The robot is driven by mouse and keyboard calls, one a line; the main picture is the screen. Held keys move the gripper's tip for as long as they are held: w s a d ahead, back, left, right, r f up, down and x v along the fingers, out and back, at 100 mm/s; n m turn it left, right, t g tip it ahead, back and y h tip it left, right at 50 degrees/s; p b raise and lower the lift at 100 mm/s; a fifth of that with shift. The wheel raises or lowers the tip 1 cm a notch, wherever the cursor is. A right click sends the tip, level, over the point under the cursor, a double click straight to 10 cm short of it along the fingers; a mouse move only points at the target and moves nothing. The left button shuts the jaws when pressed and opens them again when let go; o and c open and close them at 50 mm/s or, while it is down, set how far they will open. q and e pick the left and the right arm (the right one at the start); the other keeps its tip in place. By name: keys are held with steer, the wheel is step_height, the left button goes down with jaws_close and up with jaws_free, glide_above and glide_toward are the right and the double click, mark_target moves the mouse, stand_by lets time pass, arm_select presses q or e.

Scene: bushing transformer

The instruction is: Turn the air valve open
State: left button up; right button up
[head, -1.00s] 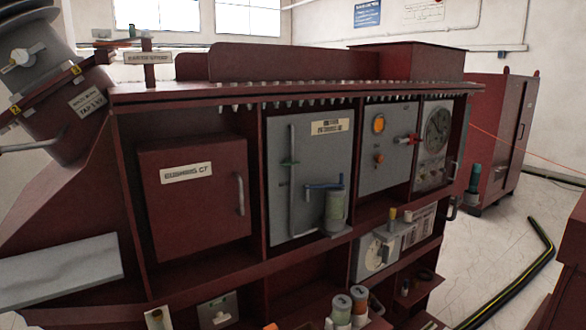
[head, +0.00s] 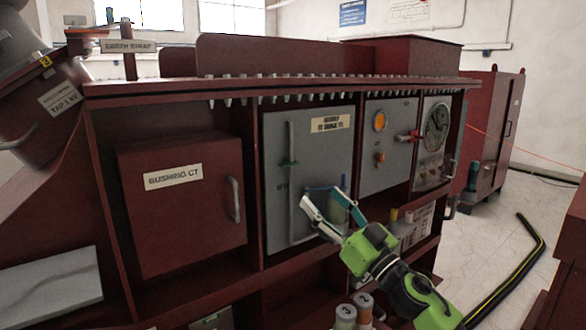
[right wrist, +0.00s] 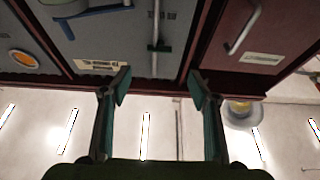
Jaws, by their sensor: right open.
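No label that I can read names the air valve. The grey panel (head: 270,215) carries a vertical pale pipe (head: 291,210) with a small green handle (head: 288,163), and a blue lever (head: 322,188) beside a canister. My right gripper (head: 322,203) is open and empty in front of this panel, hiding part of the canister and lever. In the right wrist view the fingers are apart (right wrist: 160,88); the pipe (right wrist: 155,25), green handle (right wrist: 160,47) and blue lever (right wrist: 92,12) lie beyond them. A red handle (head: 406,137) is near the gauge. My left gripper is out of view.
The red Bushing CT door (head: 185,225) with a grey handle (head: 234,200) is at the left. A round gauge (head: 437,127) is at the right. Numbered cylinders (head: 345,318) stand below. A black and yellow hose (head: 525,260) lies on the open floor.

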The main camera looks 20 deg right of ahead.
mark_target(288, 163)
steer(key=shift+p+x, duration=1.3)
steer(key=shift+x, duration=5.3)
steer(key=shift+d+f, duration=0.1)
steer(key=c, duration=1.1)
